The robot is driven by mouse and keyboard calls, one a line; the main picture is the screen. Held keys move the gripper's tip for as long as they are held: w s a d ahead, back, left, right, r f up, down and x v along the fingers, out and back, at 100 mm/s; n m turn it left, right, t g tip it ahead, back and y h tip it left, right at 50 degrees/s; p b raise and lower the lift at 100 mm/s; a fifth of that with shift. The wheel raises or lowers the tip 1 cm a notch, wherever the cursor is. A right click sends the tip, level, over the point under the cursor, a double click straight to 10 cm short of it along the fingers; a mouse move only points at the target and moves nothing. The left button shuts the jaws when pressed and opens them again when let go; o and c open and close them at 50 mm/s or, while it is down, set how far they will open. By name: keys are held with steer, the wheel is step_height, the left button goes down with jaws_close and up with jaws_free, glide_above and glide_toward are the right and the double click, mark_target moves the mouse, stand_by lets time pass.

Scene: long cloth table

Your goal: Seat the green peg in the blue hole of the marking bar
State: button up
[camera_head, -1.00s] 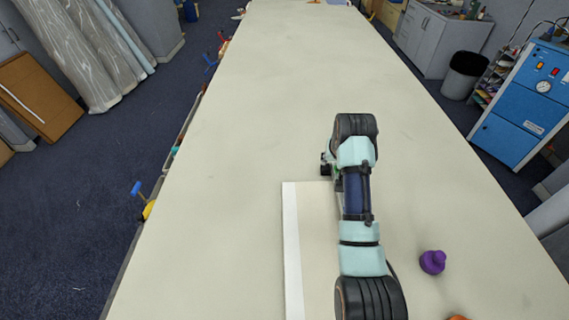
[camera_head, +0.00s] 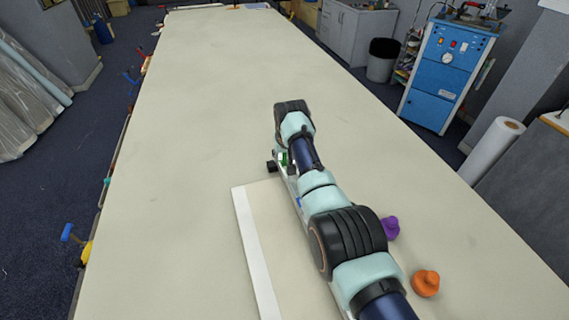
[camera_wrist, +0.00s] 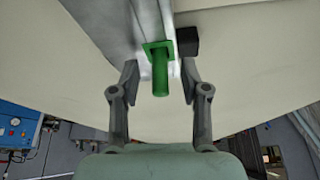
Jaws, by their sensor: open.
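The green peg (camera_wrist: 160,78) shows in the wrist view as a round shaft with a square flange. Its shaft points toward my gripper (camera_wrist: 160,70), whose two fingers are open on either side of it with gaps. The flange is at the end of a pale metallic bar (camera_wrist: 138,18), likely the marking bar; I cannot tell whether the peg sits in a hole. In the head view a bit of the green peg (camera_head: 285,158) shows beside my arm. A small blue patch (camera_head: 299,202) shows farther down the arm's edge; whether it is the blue hole is unclear.
A black block (camera_wrist: 187,42) sits beside the flange, and it also shows in the head view (camera_head: 271,166). A purple peg (camera_head: 391,229) and an orange peg (camera_head: 426,283) stand right of my arm. A white strip (camera_head: 255,250) lies left. The far table (camera_head: 215,70) is clear.

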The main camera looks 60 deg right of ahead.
steer(key=shift+w+f, duration=0.1)
steer(key=shift+f, duration=0.2)
jaws_close()
steer(key=shift+r, duration=0.15)
step_height(320, 180, up, 20)
steer(key=p, duration=0.3)
steer(key=shift+p, duration=0.4)
